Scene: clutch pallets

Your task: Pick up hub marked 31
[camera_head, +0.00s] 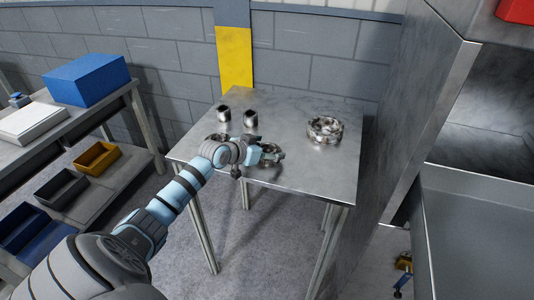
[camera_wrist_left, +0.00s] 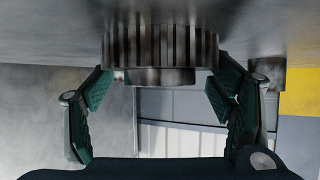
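My left gripper (camera_head: 272,157) is low over the near part of the metal table (camera_head: 305,177), at a round metal part (camera_head: 268,148) that it partly covers. In the left wrist view, a ribbed metal hub (camera_wrist_left: 160,47) with a smaller round step sits between and just beyond the spread fingers (camera_wrist_left: 158,88). The fingers are open, one on each side, with no clear grip on it. No number 31 is readable, so I cannot tell which part is marked 31. My right gripper is not in view.
Two small metal cylinders (camera_head: 223,113) (camera_head: 250,117) stand at the table's back left. A larger metal ring (camera_head: 325,130) lies at the right. Another round part (camera_head: 216,137) is partly hidden behind my arm. A grey metal cabinet (camera_head: 420,100) bounds the right side; the table's front right is clear.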

